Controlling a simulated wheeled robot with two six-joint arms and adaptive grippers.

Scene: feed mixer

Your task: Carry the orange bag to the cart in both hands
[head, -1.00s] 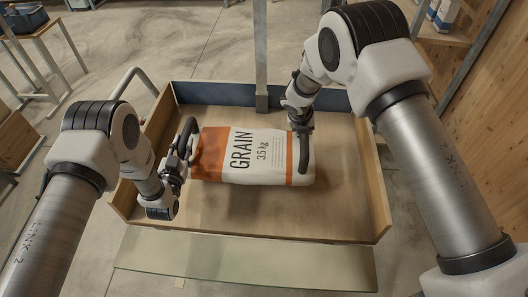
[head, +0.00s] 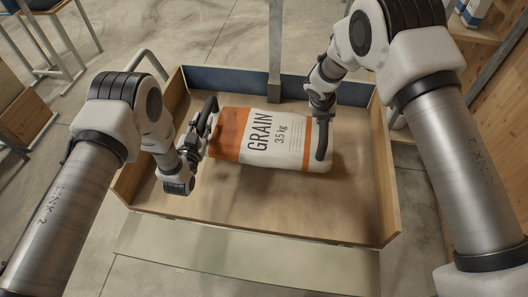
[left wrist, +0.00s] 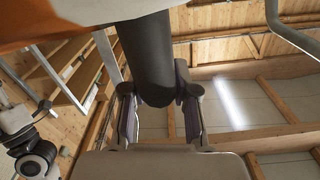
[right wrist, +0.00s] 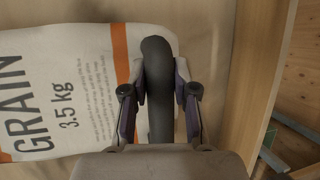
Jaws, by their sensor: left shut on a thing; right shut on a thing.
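The orange bag (head: 272,140) is white and orange with "GRAIN 3.5 kg" on it and has a dark handle at each end. In the head view it lies flat over the bed of the wooden cart (head: 250,215); a shadow shows on the bed, but I cannot tell how large any gap is. My left gripper (head: 203,128) is shut on the left handle (left wrist: 148,60), under the bag's orange edge in the left wrist view. My right gripper (head: 321,118) is shut on the right handle (right wrist: 160,90), beside the printed face.
The cart has low wooden side walls, a blue back panel (head: 235,88) and a bent metal rail (head: 145,62) at the back left. A grey post (head: 275,50) rises behind it. Shelves (head: 490,45) stand at the right. Bare bed lies in front of the bag.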

